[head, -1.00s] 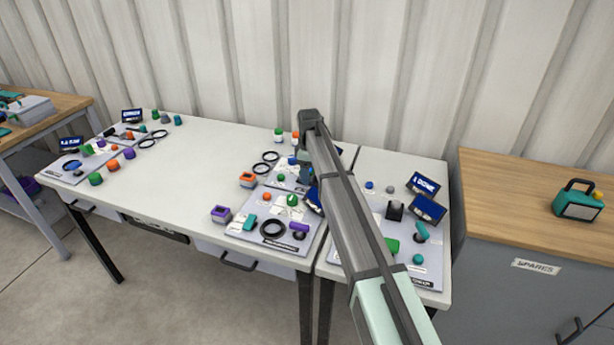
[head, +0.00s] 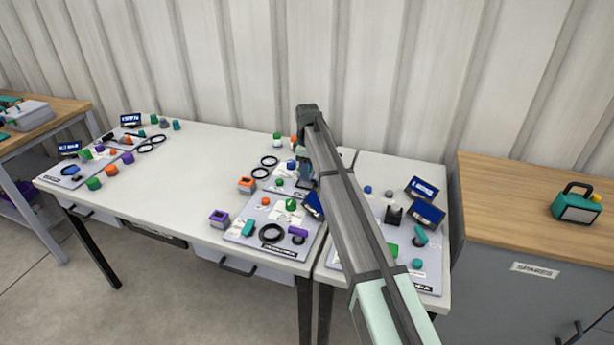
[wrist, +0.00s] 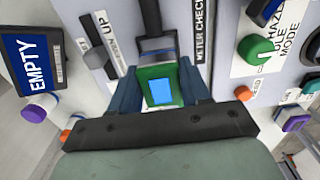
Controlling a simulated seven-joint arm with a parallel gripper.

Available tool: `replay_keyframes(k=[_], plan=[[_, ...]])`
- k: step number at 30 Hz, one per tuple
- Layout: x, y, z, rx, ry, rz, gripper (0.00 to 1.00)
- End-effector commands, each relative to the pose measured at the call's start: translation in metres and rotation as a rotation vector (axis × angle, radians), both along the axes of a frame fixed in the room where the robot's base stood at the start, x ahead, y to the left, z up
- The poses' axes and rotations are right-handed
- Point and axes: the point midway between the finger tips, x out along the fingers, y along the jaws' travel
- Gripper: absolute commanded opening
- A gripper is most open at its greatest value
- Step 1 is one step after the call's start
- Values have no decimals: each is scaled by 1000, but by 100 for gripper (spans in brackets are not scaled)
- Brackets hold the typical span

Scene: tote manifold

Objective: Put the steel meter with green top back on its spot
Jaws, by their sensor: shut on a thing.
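The steel meter with green top (wrist: 147,73) is between my gripper's blue fingers in the wrist view, its blue screen facing the camera. My gripper (wrist: 160,88) is shut on it. A dark grey block and strip lie just beyond the green top, between the UP label and the METER CHECK label (wrist: 202,35). I cannot tell whether the meter touches the panel or is seated there. In the head view my gripper (head: 304,172) is over the middle panel (head: 240,230), and the meter cannot be made out there.
An EMPTY display (wrist: 30,65) with a purple knob stands left in the wrist view. A green knob (wrist: 258,50) is at right. The table's left middle is clear.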

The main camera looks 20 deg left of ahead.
Motion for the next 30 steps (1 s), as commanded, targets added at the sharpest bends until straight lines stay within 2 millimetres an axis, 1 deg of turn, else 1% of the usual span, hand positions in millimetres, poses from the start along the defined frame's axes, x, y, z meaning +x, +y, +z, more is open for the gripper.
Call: replay_keyframes(k=[1,6,11,14,17,20,24,27,30], plan=[[1,0,11,1,-1,0,8],[1,0,40,0,-1,0,8],[0,2,58,0,0,2,8],[-6,10,64,-1,1,14,8],[-18,29,66,-1,1,38,8],[-39,58,66,-1,2,77,8],[-76,103,64,-2,3,141,8],[-104,131,63,-3,3,184,8],[-127,153,62,-3,4,220,8]])
